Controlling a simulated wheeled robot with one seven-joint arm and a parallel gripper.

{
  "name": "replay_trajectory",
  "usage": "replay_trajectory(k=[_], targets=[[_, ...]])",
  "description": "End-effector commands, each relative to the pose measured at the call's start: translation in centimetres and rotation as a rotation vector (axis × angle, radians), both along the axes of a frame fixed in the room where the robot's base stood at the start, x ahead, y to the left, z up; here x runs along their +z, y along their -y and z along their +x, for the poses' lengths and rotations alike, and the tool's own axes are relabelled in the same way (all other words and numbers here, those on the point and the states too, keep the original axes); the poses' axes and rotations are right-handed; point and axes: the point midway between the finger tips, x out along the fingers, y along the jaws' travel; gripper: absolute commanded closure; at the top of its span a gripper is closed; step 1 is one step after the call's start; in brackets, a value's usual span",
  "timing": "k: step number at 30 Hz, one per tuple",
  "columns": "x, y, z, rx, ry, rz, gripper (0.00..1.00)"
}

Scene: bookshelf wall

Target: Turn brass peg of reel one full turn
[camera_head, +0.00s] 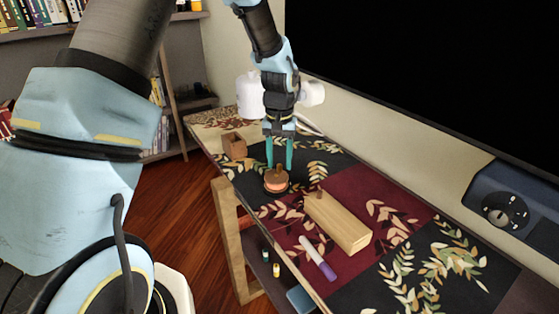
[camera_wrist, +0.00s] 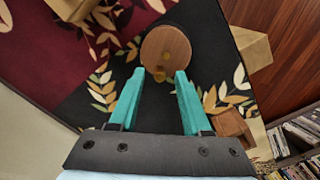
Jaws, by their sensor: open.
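The reel (camera_head: 276,181) is a round brown wooden piece with an orange band, standing on the patterned table cover near its left edge. In the wrist view its round top (camera_wrist: 165,55) lies just beyond my fingertips. A small brass peg (camera_wrist: 159,77) shows on the reel's near rim, between and just ahead of the fingertips. My gripper (camera_head: 280,167) has two teal fingers pointing down, above and just behind the reel. In the wrist view my gripper (camera_wrist: 159,78) is open with nothing between its fingers. Whether a fingertip touches the reel I cannot tell.
A pale wooden block (camera_head: 338,222) and a purple-and-white marker (camera_head: 318,258) lie in front of the reel. A small wooden box (camera_head: 234,146) stands behind left. A dark screen (camera_head: 430,70) rises along the right. The table's left edge is close to the reel.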

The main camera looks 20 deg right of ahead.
Motion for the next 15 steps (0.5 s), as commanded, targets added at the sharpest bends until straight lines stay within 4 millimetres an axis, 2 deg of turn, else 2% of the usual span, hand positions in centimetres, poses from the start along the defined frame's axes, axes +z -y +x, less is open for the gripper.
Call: replay_trajectory(k=[11,15], targets=[[-0.65,0.01,0.01,0.0,0.001,-0.001,0.52],[-0.64,0.01,0.01,-0.001,0.001,-0.001,0.67]])
